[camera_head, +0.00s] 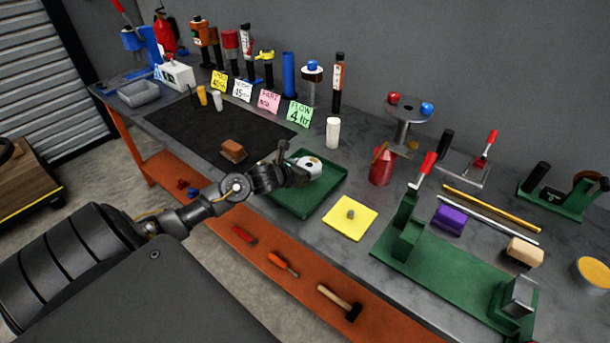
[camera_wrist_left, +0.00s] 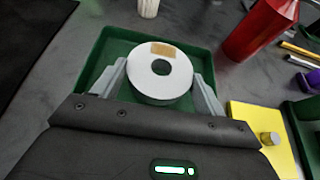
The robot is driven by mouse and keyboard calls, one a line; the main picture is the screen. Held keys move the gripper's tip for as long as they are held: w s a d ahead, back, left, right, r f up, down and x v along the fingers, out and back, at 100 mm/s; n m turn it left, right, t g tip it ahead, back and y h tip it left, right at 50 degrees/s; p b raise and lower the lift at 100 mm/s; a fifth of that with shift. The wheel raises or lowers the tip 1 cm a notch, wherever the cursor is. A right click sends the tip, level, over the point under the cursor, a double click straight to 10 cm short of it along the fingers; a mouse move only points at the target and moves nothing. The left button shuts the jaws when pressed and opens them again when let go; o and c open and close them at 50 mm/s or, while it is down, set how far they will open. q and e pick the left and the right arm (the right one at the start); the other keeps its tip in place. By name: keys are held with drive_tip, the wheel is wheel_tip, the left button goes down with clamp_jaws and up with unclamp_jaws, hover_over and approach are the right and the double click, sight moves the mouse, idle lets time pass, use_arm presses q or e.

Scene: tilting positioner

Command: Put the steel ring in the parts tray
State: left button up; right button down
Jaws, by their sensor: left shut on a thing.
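The steel ring (camera_head: 310,166) is a pale, thick ring with a round hole and a small tan patch. My left gripper (camera_head: 295,173) is shut on it, and in the left wrist view the ring (camera_wrist_left: 145,82) sits between the two grey fingers (camera_wrist_left: 160,85). The parts tray (camera_head: 335,190) is a shallow green tray on the bench, and the ring is over it. The tray's rim (camera_wrist_left: 97,50) shows behind the ring in the left wrist view. I cannot tell whether the ring touches the tray floor. My right gripper is not in view.
A yellow pad (camera_head: 340,225) with a small grey knob lies right of the tray. A white cylinder (camera_head: 332,133) and a red can (camera_head: 382,166) stand behind it. A black mat (camera_head: 205,135) with a brown block (camera_head: 233,151) lies to the left. A green fixture (camera_head: 445,270) is at the right.

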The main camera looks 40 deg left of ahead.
use_arm(q)
drive_tip(key=shift+w+a+f, duration=0.1)
drive_tip(key=shift+w+a, duration=0.05)
drive_tip(key=shift+f, duration=1.6)
drive_tip(key=o, duration=1.5)
drive_tip(key=shift+f, duration=0.15)
drive_tip(key=shift+s+r, duration=0.2)
drive_tip(key=shift+s, duration=0.25)
drive_tip(key=b+v, duration=0.1)
drive_tip(key=v, duration=1)
drive_tip(key=shift+r+b, duration=0.1)
drive_tip(key=shift+b, duration=0.2)
